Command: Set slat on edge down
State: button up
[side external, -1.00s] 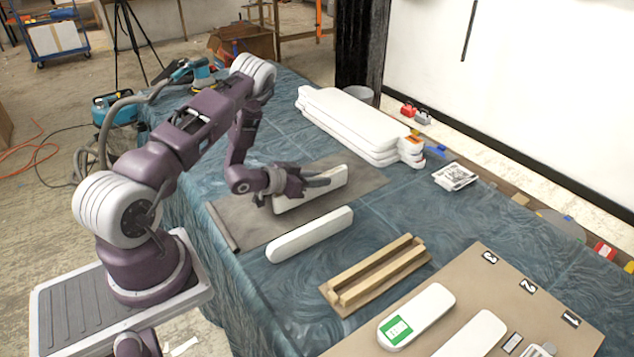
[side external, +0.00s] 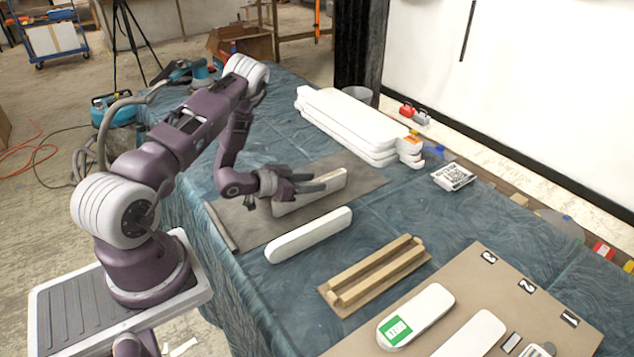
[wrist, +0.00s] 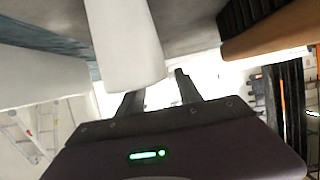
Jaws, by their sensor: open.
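A white slat (side external: 300,204) stands on its long edge on the grey-brown mat, partly hidden by my gripper. My gripper (side external: 319,183) is open, its fingers at the upper part of this slat. In the wrist view the fingers (wrist: 158,92) are spread, with the end of a white slat (wrist: 125,45) just ahead of them, toward the left finger. I cannot tell whether a finger touches it. A second white slat (side external: 308,236) stands on edge in front of the mat, apart from my gripper.
The grey-brown mat (side external: 237,222) lies on a blue cloth-covered table. A wooden rack (side external: 375,276) is at the right front. A numbered board (side external: 480,275) holds flat white slats. A stack of white slats (side external: 350,122) lies behind.

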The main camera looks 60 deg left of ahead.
jog(key=v, duration=0.9)
jog(key=shift+s+r, duration=0.1)
jog(key=w+d+r+g+y, duration=0.1)
jog(key=w+r+g+y, duration=0.15)
jog(key=r, duration=0.55)
jog(key=w+d+r+g+y, duration=0.1)
jog(key=w+r, duration=0.3)
jog(key=r, duration=0.4)
jog(key=s+d+r+g, duration=0.2)
jog(key=s+d+r, duration=0.5)
jog(key=d+r, duration=0.2)
jog(key=s+d+r+g+h, duration=0.1)
jog(key=s+d, duration=0.5)
jog(key=s, duration=0.3)
jog(key=s+d+r+g+h, duration=0.1)
jog(key=s+d+h, duration=0.1)
jog(key=s+d, duration=0.4)
jog(key=s, duration=0.4)
jog(key=shift+d, duration=0.35)
